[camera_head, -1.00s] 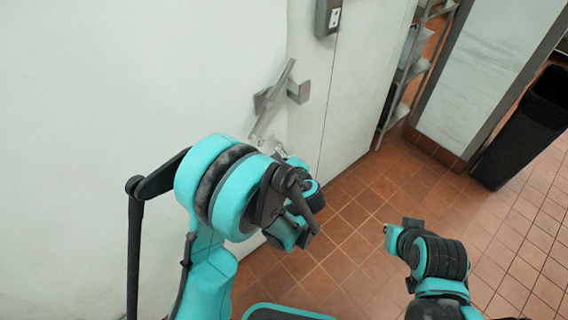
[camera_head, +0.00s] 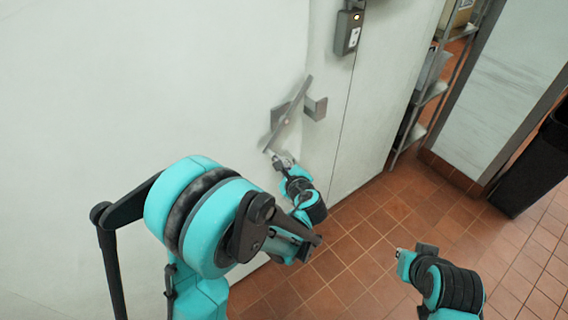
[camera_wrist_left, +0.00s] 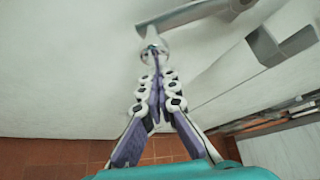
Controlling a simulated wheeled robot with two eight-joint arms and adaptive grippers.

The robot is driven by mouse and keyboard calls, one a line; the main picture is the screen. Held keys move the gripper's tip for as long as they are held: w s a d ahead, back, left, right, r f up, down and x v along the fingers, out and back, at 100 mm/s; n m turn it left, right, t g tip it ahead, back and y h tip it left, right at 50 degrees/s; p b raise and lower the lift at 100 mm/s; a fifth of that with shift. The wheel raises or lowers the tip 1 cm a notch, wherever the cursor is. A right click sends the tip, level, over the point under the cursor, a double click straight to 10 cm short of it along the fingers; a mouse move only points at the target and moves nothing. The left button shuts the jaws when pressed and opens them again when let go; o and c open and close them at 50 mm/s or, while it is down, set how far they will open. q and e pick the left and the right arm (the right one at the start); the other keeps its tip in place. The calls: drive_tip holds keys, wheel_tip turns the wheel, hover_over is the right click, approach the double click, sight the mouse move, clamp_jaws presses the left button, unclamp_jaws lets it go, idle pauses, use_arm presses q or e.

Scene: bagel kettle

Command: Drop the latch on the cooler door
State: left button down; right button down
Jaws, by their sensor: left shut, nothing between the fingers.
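The cooler door (camera_head: 150,75) is a large white panel and looks shut. Its grey metal latch lever (camera_head: 293,108) is tilted, upper end toward the right and lower end toward the left. A grey keeper block (camera_head: 316,107) sits just right of it. My left gripper (camera_head: 273,155) is shut just below the lever's lower end. In the left wrist view, the shut fingertips (camera_wrist_left: 155,52) are at a round metal part (camera_wrist_left: 152,41) beneath the lever (camera_wrist_left: 190,15); contact is unclear. The keeper shows there too (camera_wrist_left: 280,50). My right arm (camera_head: 440,280) is low at right; its fingers cannot be made out.
A grey control box (camera_head: 348,32) is mounted above and right of the latch. A metal shelf rack (camera_head: 430,93) and a black bin (camera_head: 530,165) stand farther right. Brown tiled floor (camera_head: 365,230) is clear between my arms.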

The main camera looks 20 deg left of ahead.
use_arm(q)
drive_tip(key=shift+s+a+r, duration=0.15)
drive_tip(key=shift+r, duration=0.05)
drive_tip(key=shift+s+a+r+m+g+p, duration=0.1)
drive_tip(key=shift+m+g+p, duration=0.2)
drive_tip(key=r+m+p, duration=0.1)
drive_tip(key=s+a+r+g+y+p, duration=0.1)
drive_tip(key=s+r+m+g+p, duration=0.1)
drive_tip(key=shift+s+a+r+m, duration=0.2)
drive_tip(key=shift+a+r+m, duration=0.1)
drive_tip(key=shift+a+r, duration=0.1)
drive_tip(key=shift+s+a+r+m+g+y+p, duration=0.15)
drive_tip(key=shift+s+r+m+g+y+p, duration=0.15)
drive_tip(key=shift+r+p, duration=0.3)
drive_tip(key=shift+s+a+r+m+g+y+p, duration=0.1)
drive_tip(key=shift+a+r+m+g+y+p, duration=0.25)
drive_tip(key=shift+r, duration=0.35)
drive_tip(key=shift+s+r+m+g+y+p, duration=0.2)
drive_tip(key=shift+r+m+g+p, duration=0.2)
drive_tip(key=shift+r+p, duration=0.2)
drive_tip(key=shift+r, duration=0.15)
drive_tip(key=shift+w, duration=0.1)
